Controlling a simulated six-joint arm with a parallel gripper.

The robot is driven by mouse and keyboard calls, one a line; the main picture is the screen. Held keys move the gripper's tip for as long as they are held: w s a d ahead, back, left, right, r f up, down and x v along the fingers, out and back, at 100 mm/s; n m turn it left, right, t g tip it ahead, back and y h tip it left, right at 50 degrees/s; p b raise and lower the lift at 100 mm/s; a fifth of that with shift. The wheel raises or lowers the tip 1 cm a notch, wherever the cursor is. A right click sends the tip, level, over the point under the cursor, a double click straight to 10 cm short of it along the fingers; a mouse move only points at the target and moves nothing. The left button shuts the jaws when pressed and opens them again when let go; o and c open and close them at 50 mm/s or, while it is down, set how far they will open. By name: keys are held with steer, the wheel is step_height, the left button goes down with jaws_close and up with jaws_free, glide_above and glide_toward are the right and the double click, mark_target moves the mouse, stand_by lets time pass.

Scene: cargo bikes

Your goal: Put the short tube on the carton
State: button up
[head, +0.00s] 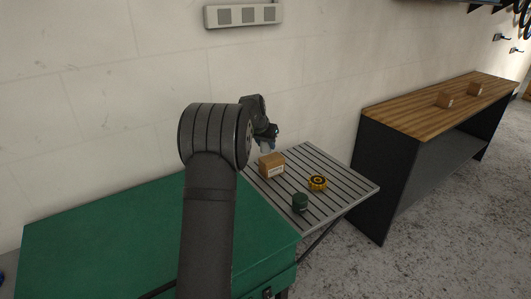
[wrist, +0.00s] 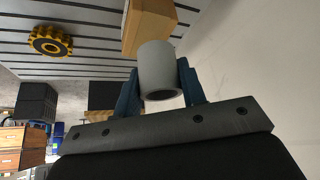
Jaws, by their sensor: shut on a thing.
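The short tube (wrist: 157,68) is a grey hollow cylinder held between the two blue fingers of my gripper (wrist: 160,88) in the wrist view. Its open end faces the wrist camera. The carton (head: 271,165) is a small brown box on the slatted grey table in the head view; it also shows in the wrist view (wrist: 146,22), partly covered by the tube. In the head view my gripper (head: 266,147) is just above and behind the carton, with the tube barely visible there. I cannot tell whether the tube touches the carton.
A yellow-and-black toothed ring (head: 318,183) and a dark green cylinder (head: 300,202) stand on the slatted table (head: 345,184) in front of the carton. A green chest (head: 110,225) is at left. A wooden workbench (head: 425,110) with small boxes is at right.

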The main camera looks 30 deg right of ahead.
mark_target(265, 151)
steer(key=shift+f, duration=2)
steer(key=shift+f, duration=0.1)
steer(key=o, duration=1.1)
steer(key=shift+f, duration=0.1)
steer(key=shift+a+r, duration=0.1)
steer(key=shift+r, duration=0.3)
steer(key=v, duration=1.1)
steer(key=shift+a+r, duration=0.15)
steer(key=shift+r, duration=0.05)
steer(key=shift+s, duration=0.15)
